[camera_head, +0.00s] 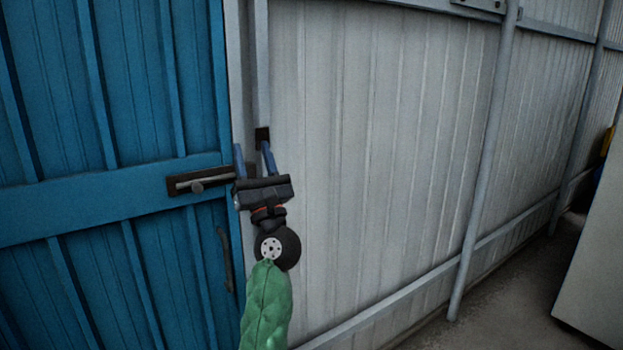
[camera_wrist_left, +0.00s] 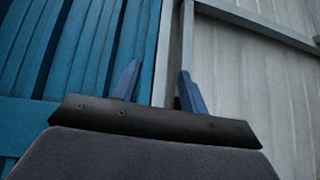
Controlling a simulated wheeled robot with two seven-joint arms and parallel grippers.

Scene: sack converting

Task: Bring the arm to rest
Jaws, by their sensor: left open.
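My left gripper (camera_head: 254,162) is in front of the grey post beside the blue door (camera_head: 120,120). Its two blue fingers point up and stand apart, with nothing visible between them. The green-sleeved arm comes up from the bottom of the head view. A dark bolt latch (camera_head: 195,182) with a knob is on the door just left of the gripper; its right end is partly hidden behind the fingers. In the left wrist view the open fingers (camera_wrist_left: 157,88) show against the door edge and the grey post (camera_wrist_left: 176,50). My right gripper does not show.
A dark door handle (camera_head: 226,258) hangs below the latch. A pale corrugated wall (camera_head: 380,150) with a slanting pipe (camera_head: 485,160) fills the middle. A pale panel (camera_head: 597,260) stands at the far right. Bare floor (camera_head: 500,290) shows between wall and panel.

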